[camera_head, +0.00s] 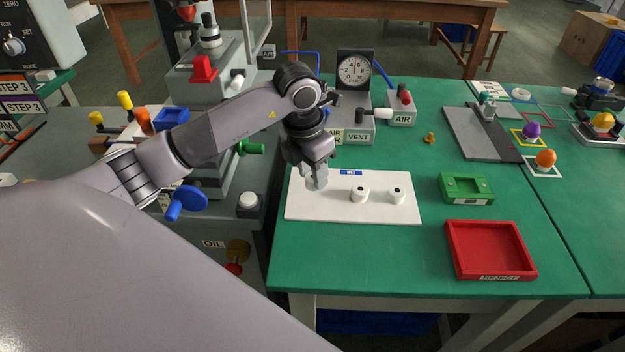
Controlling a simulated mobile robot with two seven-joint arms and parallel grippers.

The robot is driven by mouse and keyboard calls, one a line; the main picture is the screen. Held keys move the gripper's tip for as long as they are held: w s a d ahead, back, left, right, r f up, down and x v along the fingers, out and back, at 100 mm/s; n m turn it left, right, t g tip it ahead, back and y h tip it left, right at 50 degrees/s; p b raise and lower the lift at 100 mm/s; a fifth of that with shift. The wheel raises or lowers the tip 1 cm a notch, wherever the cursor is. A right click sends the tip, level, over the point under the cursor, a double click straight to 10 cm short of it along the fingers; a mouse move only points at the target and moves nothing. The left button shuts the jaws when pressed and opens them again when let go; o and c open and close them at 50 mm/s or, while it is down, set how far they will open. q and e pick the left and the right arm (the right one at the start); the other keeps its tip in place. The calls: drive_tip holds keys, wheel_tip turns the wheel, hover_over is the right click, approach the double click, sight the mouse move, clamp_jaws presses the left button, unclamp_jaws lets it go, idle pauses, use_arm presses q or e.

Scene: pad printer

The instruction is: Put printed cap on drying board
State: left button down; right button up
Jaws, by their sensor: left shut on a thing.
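The white drying board (300,209) lies flat on the green table, with a blue label (351,172) at its back edge. Two short white round caps, each with a dark mark on top, stand on it, one near the middle (359,194) and one to the right (397,195). My left gripper (316,182) points down over the board's back left part. It is shut on a cap, which the fingers mostly hide. I cannot tell whether the held cap touches the board. My right gripper is not in view.
The red reject tray (453,257) and a green block (466,202) stand right of the board. The gauge (354,70) and the air valve box (400,112) stand behind it. The grey pad printer (225,70) is at the left.

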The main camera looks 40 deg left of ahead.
use_arm(q)
drive_tip(key=shift+f, duration=1.3)
drive_tip(key=shift+f, duration=0.2)
drive_tip(key=c, duration=0.7)
unclamp_jaws()
drive_tip(key=shift+c, duration=0.2)
drive_tip(key=shift+r, duration=0.3)
wheel_tip(320, 180, up, 12)
drive_tip(key=s, duration=0.2)
drive_tip(key=shift+a+f+p, duration=0.15)
drive_tip(key=shift+a+p, duration=0.1)
drive_tip(key=shift+p, duration=0.1)
